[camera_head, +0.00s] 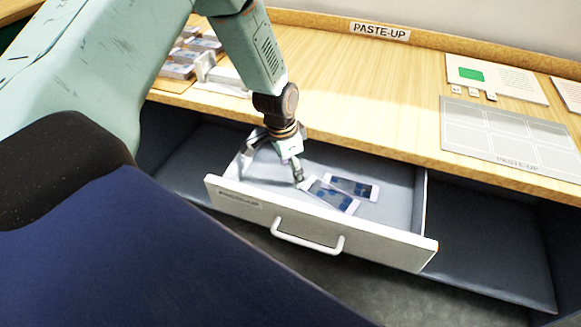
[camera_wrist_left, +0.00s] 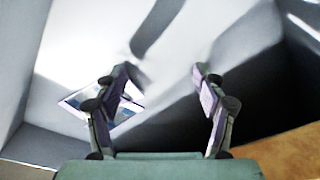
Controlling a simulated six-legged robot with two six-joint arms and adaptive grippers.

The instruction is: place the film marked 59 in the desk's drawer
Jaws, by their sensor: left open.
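The desk's drawer (camera_head: 385,243) is pulled out, with a white front and a grey inside. Two films lie flat on its floor in the head view: one nearer the front (camera_head: 333,198), one just behind it (camera_head: 352,187). I cannot read a number on either, so I cannot tell which is marked 59. My left gripper (camera_head: 271,171) reaches down into the drawer, left of the films, its fingers spread and empty. In the left wrist view the open fingers (camera_wrist_left: 162,72) have a film (camera_wrist_left: 75,102) beside and partly behind the left finger. My right gripper does not show.
The wooden desk top (camera_head: 340,95) overhangs the back of the drawer. On it are a grey layout sheet (camera_head: 500,133), a card with a green square (camera_head: 497,78), small white pieces (camera_head: 473,92) and, at the left, several stacked films (camera_head: 180,62).

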